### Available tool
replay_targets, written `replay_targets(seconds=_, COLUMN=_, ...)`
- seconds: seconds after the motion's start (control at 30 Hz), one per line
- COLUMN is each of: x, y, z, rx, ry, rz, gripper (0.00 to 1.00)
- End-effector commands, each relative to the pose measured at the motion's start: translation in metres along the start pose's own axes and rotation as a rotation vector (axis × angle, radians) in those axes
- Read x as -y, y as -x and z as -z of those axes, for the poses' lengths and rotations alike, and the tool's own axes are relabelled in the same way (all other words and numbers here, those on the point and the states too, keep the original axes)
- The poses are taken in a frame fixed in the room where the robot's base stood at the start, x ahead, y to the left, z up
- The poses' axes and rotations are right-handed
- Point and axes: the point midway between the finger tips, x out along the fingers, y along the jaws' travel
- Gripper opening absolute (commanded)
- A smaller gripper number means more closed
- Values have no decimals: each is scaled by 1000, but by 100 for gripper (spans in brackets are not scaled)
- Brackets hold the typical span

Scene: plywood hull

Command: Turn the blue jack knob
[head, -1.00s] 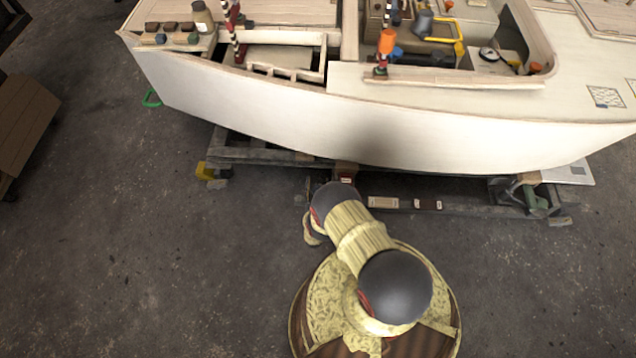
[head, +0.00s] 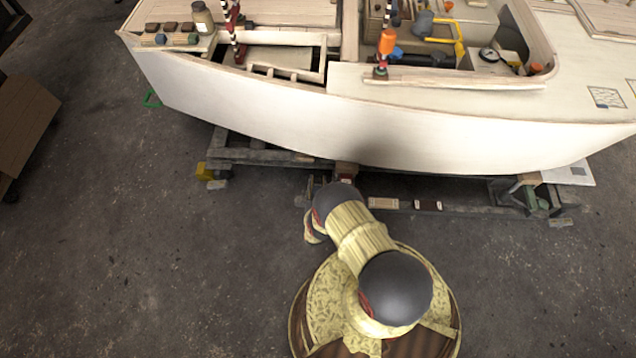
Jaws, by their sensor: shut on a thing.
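I cannot make out a blue jack knob under the hull. My arm (head: 362,237) reaches toward the lower edge of the white hull (head: 380,140), and its dark joint covers part of the cradle (head: 270,153). My gripper does not show; the arm hides what lies beyond it. A red block (head: 347,171) shows on the cradle just past the arm. A yellow piece (head: 204,171) is at the cradle's left end, and a green piece (head: 537,200) at its right end. A small blue knob-like piece (head: 161,39) sits on the deck at top left, away from the arm.
Tools lie in the cockpit, with an orange-topped item (head: 387,42) and a yellow-framed tool (head: 458,40). A brown box (head: 25,125) is at the left edge. The concrete floor (head: 130,260) is clear on both sides of me.

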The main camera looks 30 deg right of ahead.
Motion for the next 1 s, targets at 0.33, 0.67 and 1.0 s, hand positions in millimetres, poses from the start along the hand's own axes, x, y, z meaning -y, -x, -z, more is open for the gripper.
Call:
replay_targets(seconds=0.33, x=0, y=0, z=0, rx=0, ry=0, rz=0, gripper=7)
replay_targets(seconds=0.67, x=0, y=0, z=0, rx=1, ry=1, rz=4, gripper=6)
replay_targets(seconds=1.0, x=2, y=1, z=-1, rx=2, ry=1, rz=121, gripper=6)
